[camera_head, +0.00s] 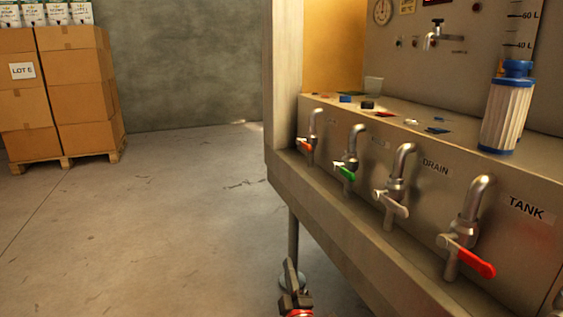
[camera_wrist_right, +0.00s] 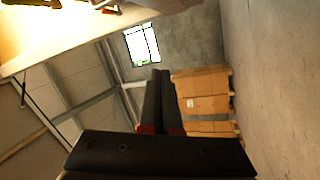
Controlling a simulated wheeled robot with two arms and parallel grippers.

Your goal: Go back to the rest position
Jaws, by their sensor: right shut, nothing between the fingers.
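My right gripper (camera_head: 291,280) shows at the bottom middle of the head view, low in front of the bench's support leg. In the right wrist view its two dark fingers (camera_wrist_right: 160,100) lie together with nothing between them. It is apart from the taps and touches nothing that I can see. My left gripper is in neither view.
The metal bench (camera_head: 350,225) fills the right side, with a red-handled tap (camera_head: 470,255), a green-handled tap (camera_head: 347,172) and others. A white and blue filter cartridge (camera_head: 506,115) stands on top. Stacked cartons (camera_head: 85,90) stand on a pallet at left. The concrete floor (camera_head: 150,230) between is clear.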

